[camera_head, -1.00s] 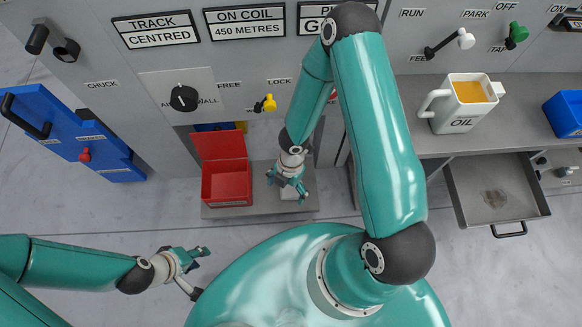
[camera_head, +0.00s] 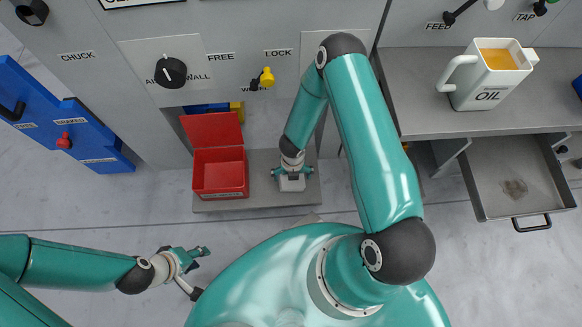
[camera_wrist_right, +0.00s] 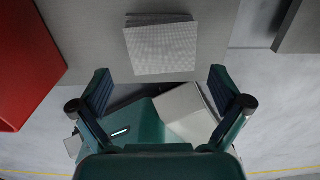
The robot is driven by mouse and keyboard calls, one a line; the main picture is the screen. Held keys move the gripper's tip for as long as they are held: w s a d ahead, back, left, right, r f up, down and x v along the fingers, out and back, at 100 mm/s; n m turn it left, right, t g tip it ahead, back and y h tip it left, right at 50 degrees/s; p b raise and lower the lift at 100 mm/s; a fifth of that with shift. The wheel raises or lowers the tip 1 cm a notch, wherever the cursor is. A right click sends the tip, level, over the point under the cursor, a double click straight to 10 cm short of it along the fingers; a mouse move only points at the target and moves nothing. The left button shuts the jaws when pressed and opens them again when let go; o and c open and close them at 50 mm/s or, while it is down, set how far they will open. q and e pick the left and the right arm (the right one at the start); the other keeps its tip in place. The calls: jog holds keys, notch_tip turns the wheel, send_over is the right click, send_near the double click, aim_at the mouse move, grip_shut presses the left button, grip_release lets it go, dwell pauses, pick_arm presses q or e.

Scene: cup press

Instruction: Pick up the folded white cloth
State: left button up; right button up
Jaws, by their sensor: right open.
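The folded white cloth (camera_head: 292,184) lies on the grey ledge, right of the red box. In the right wrist view the cloth (camera_wrist_right: 161,48) shows as a flat square stack with layered edges. My right gripper (camera_head: 292,172) is above the cloth and partly hides it. In the wrist view the right gripper (camera_wrist_right: 159,76) is open, its fingers wide apart on either side of the cloth's width, with nothing between them. I cannot tell the remaining height. My left gripper (camera_head: 203,272) is open and empty over the floor at the lower left.
The open red box (camera_head: 220,174) stands just left of the cloth. A white oil jug (camera_head: 490,76) stands on the bench at the right, above an open drawer (camera_head: 520,181). The panel with the black knob (camera_head: 171,72) rises behind the ledge.

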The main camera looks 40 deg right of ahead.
jog(key=shift+w+d+f+b, duration=0.1)
jog(key=shift+f+b, duration=0.25)
jog(key=shift+f, duration=0.65)
jog(key=shift+w+a+f+b, duration=0.15)
jog(key=shift+f+b, duration=0.15)
jog(key=shift+f, duration=0.65)
jog(key=shift+w+d+f+b, duration=0.15)
jog(key=shift+f+b, duration=0.2)
jog(key=shift+f, duration=0.65)
jog(key=c, duration=0.9)
jog(key=shift+r, duration=0.15)
notch_tip(320, 180, up, 20)
jog(key=p, duration=0.7)
